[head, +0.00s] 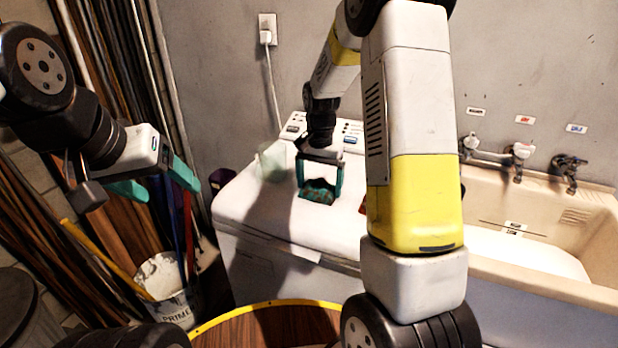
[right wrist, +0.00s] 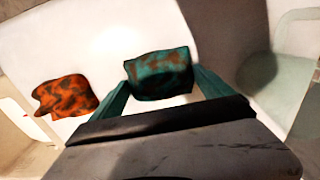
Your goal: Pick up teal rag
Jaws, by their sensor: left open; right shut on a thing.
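The teal rag (head: 318,191) is a small teal cloth with brown stains, at the white washing machine's top in the head view. It also shows in the right wrist view (right wrist: 160,75), between the teal fingers. My right gripper (head: 320,184) is shut on the rag, with a finger at each side of it. I cannot tell whether the rag touches the machine's lid or is just above it. My left gripper (head: 155,182) is open and empty, in the air at the left, well away from the rag.
An orange stained rag (right wrist: 66,97) lies on the white washing machine (head: 245,205). A translucent container (head: 271,162) stands on the machine beside my right gripper. A beige sink (head: 600,240) with taps is at the right. A bucket (head: 165,280) stands on the floor at the left.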

